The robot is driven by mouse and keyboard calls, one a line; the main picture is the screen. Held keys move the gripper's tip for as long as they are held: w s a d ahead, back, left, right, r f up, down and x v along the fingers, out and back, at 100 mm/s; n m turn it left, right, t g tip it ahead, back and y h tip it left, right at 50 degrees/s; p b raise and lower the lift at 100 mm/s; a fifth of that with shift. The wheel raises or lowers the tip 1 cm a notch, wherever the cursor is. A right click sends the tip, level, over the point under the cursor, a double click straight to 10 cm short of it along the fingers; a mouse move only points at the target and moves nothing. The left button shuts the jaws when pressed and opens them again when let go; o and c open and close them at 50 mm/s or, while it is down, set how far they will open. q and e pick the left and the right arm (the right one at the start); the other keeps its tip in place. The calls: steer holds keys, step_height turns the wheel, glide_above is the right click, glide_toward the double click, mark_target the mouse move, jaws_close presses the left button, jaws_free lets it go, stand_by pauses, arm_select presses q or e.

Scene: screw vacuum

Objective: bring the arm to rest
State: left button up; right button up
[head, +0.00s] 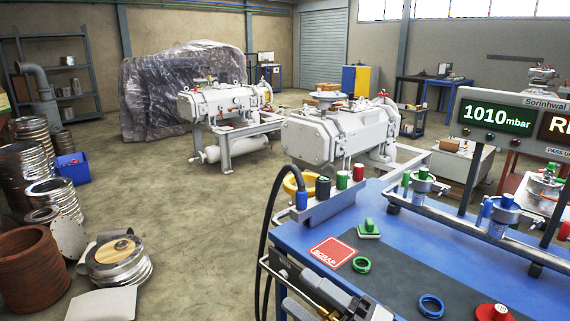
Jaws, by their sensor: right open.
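My right gripper (322,301) shows at the bottom edge, low in front of the blue workbench (291,235). It is open, and I see nothing held in it. Its lower part is cut off by the frame. My left gripper is not in view. On the bench lie a red SCRAP plate (333,252), a green ring (361,265), a blue ring (431,306) and a red knobbed part (493,312). A green knobbed part (369,229) stands behind the green ring. All of these are apart from the gripper.
A holder (335,207) with coloured capped parts stands at the bench's left rear, beside a hanging black hose (264,225). A metal rail (470,236) with fittings and a display reading 1010 mbar (497,115) bound the right.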

steer(key=d+f+m+t+h, duration=0.6)
steer(key=f+m+h, duration=0.45)
steer(key=m, duration=0.65)
steer(key=s+d+f+m+g+h, duration=0.2)
steer(key=s+f+m+g, duration=0.1)
steer(key=s+f+m, duration=0.2)
steer(key=s+d+f+m+g+h, duration=0.2)
steer(key=s+f+m+g+h, duration=0.1)
steer(key=f, duration=0.5)
steer(key=s+m+g, duration=0.1)
steer(key=s+m, duration=0.1)
steer(key=s, duration=0.1)
steer(key=shift+s+d+f, duration=0.25)
steer(key=shift+s+d, duration=0.1)
steer(key=shift+s, duration=0.05)
steer(key=shift+h, duration=0.25)
